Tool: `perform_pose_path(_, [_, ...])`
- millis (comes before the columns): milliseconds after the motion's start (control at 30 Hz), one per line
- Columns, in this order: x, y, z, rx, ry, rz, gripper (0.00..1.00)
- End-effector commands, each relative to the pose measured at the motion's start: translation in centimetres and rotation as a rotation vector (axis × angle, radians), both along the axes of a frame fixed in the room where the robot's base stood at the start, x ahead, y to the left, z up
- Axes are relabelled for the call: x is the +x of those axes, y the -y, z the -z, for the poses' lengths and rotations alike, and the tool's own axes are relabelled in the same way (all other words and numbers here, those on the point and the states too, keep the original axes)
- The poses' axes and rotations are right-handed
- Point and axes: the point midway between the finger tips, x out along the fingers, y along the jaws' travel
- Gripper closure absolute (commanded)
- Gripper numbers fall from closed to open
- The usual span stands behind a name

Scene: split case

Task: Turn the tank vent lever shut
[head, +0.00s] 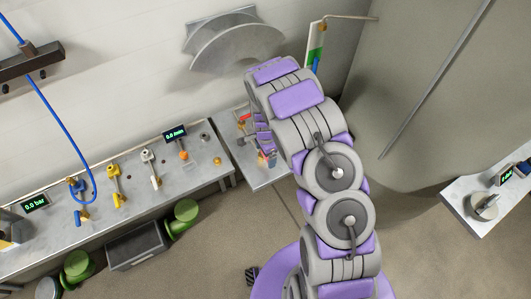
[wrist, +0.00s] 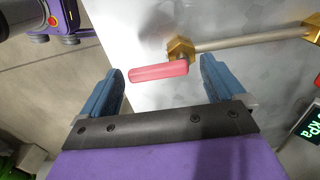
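A red lever (wrist: 158,72) sticks out from a brass valve fitting (wrist: 181,50) in the wrist view. I take it to be the tank vent lever; no label shows. A metal pipe (wrist: 245,41) runs right from the fitting, roughly in line with the lever. My gripper (wrist: 163,66) is open, with one blue finger on each side of the lever and visible gaps to both. In the head view my gripper (head: 265,143) is partly hidden by my arm over a small metal table, where a bit of red (head: 243,118) shows.
A lit kPa display (wrist: 304,125) is at the right edge of the wrist view. In the head view a long bench (head: 130,205) with yellow, white and orange valves stands left. A large grey tank (head: 425,90) stands right, behind a small side table (head: 468,200).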

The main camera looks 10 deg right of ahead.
Motion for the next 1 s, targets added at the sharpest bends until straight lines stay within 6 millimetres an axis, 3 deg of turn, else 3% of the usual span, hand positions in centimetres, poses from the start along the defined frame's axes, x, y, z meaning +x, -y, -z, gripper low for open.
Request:
perform_pose_path(267, [-0.1,0.0,-0.1,-0.001,-0.002,-0.001,0.0])
perform_pose_path(467, [0.1,0.0,-1.9,-0.001,0.002,-0.001,0.0])
perform_pose_path(1000, [0.2,-0.1,-13.3,-0.002,0.003,-0.001,0.0])
